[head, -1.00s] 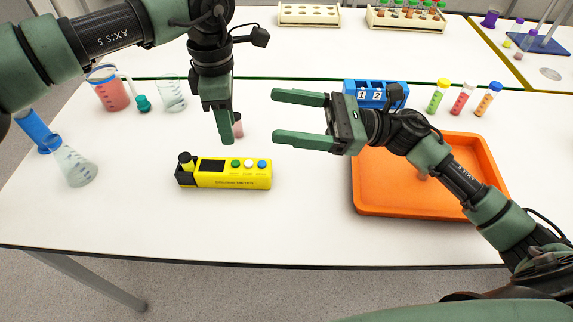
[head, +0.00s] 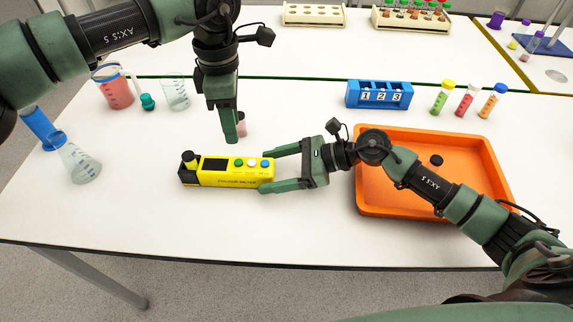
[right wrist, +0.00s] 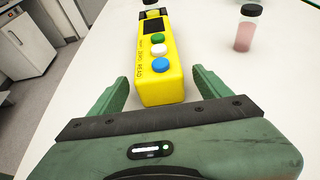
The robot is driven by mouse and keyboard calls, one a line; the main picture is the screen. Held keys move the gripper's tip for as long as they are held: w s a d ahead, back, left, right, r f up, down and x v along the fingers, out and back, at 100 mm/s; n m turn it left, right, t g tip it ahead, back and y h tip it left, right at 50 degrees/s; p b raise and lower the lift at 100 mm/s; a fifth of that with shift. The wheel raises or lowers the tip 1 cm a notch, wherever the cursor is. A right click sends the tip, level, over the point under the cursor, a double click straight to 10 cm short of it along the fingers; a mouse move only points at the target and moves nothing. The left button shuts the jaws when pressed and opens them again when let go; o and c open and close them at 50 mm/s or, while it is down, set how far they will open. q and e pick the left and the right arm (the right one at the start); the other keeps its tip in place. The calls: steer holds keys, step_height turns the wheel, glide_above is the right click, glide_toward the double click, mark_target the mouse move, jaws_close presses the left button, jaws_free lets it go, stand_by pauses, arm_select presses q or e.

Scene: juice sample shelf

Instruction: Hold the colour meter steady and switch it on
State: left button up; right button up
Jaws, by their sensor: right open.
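The yellow colour meter (head: 225,181) lies on the white table with a dark screen and green, white and blue buttons on top. My right gripper (head: 267,171) is open at the meter's right end, one finger on each side. The right wrist view shows the meter (right wrist: 160,88) between its spread fingers, with a gap on each side. My left gripper (head: 231,141) points down above and behind the meter. It is seen edge-on, so its finger gap is hidden.
A pink sample vial (head: 241,128) stands behind the meter, partly hidden by my left gripper. An orange tray (head: 365,200) is at the right, under my right arm. A blue numbered rack (head: 379,95) stands behind it. Glassware, including a flask (head: 80,165), stands at the left.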

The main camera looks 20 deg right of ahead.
mark_target(259, 173)
steer(key=shift+x, duration=1.85)
jaws_close()
arm_select(q)
jaws_close()
